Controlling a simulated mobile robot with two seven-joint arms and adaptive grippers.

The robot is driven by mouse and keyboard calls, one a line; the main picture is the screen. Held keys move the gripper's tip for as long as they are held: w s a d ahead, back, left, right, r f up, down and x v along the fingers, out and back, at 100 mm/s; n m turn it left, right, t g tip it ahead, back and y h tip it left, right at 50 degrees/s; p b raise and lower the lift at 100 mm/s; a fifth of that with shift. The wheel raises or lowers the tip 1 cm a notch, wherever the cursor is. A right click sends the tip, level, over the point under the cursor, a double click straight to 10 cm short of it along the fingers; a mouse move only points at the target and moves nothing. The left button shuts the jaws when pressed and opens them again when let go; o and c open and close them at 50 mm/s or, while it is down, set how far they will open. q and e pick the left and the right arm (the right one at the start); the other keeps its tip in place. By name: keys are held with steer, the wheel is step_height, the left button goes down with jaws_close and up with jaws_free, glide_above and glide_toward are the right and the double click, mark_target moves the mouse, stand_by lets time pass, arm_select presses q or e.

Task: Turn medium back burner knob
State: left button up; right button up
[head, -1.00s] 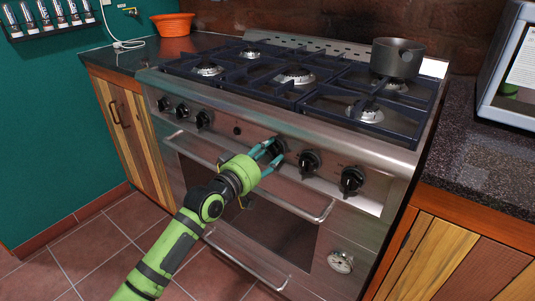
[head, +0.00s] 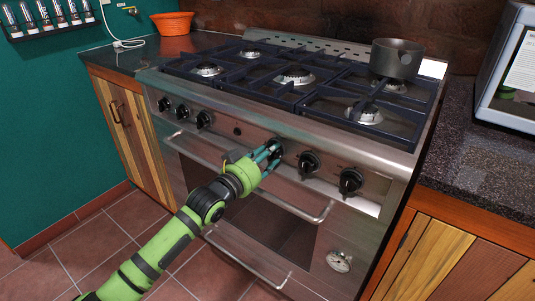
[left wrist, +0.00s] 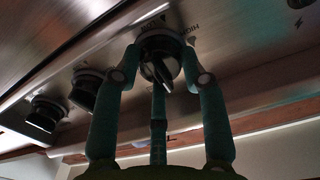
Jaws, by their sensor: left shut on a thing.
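A steel stove front carries a row of black knobs. My left gripper (head: 266,154) reaches the knob (head: 276,149) just right of the panel's middle, the leftmost of the right-hand three. In the left wrist view the gripper's teal fingers (left wrist: 166,75) are closed around this black knob (left wrist: 161,58), one on each side and one below. Its pointer ridge shows between them, tilted slightly. Two more knobs (head: 308,164) and (head: 351,181) sit to its right, untouched. My right gripper does not show.
The oven handle (head: 250,180) runs just below the knobs, close under my left gripper. A grey pot (head: 397,59) stands on the back right burner. Several knobs (head: 183,111) are on the panel's left. Open floor lies at the lower left.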

arm_select(q)
steer(key=shift+w+a+r, duration=0.1)
steer(key=shift+r, duration=0.4)
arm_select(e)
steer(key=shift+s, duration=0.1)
arm_select(q)
steer(key=o, duration=1.1)
steer(key=shift+o, duration=0.2)
steer(key=shift+f, duration=0.15)
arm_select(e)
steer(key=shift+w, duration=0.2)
arm_select(q)
steer(key=v, duration=1.2)
steer(key=shift+f, duration=0.15)
